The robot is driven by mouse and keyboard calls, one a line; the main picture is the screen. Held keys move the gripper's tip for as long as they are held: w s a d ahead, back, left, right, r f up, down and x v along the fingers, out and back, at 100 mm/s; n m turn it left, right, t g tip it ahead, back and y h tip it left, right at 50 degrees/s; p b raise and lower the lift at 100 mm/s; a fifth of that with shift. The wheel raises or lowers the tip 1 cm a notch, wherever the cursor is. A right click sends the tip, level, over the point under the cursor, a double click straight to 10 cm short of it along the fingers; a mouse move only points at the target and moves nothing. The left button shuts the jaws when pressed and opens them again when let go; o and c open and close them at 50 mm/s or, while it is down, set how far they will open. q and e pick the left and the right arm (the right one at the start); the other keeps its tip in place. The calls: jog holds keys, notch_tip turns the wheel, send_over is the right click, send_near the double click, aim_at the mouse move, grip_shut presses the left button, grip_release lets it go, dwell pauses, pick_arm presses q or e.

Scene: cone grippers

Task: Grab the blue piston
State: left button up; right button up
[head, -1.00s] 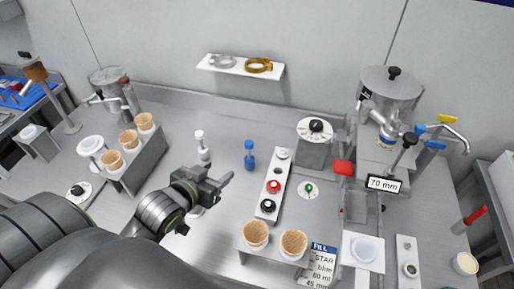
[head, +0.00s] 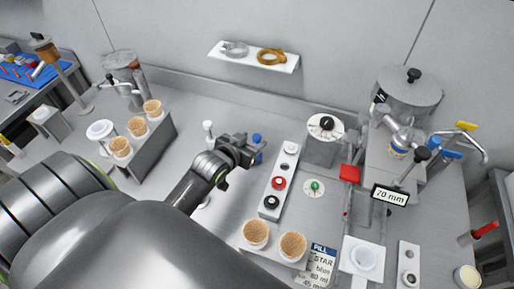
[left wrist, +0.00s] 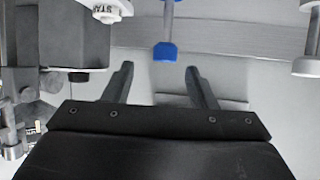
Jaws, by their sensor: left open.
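The blue piston (head: 257,138) stands on the grey table, partly hidden behind my left gripper (head: 250,155) in the head view. In the left wrist view, its blue end (left wrist: 165,50) lies just beyond and between the two fingertips of my left gripper (left wrist: 160,72), with a grey shaft above it. The fingers are apart and nothing is held between them. I cannot tell the exact gap to the piston. My right gripper is not in view.
A white piston (head: 208,130) stands left of the gripper. A button panel (head: 270,212) is close on the right. Cones in a holder (head: 152,150) stand left, and more cones (head: 255,233) stand in front. A wall shelf (head: 228,56) holds two rings.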

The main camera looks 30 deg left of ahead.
aim_at(255, 138)
pick_arm(q)
jog(key=shift+w+f, duration=0.25)
jog(key=shift+w, duration=0.3)
jog(key=shift+a+p+x, duration=0.15)
jog(key=shift+p+x, duration=0.35)
jog(key=shift+x, duration=0.7)
jog(key=shift+a+p+x, duration=0.15)
jog(key=shift+p+x, duration=0.35)
jog(key=shift+x, duration=0.7)
jog(key=shift+w+f, duration=0.2)
jog(key=shift+f, duration=0.25)
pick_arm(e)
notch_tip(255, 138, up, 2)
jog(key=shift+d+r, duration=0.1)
pick_arm(q)
jog(key=shift+c, duration=0.3)
grip_shut()
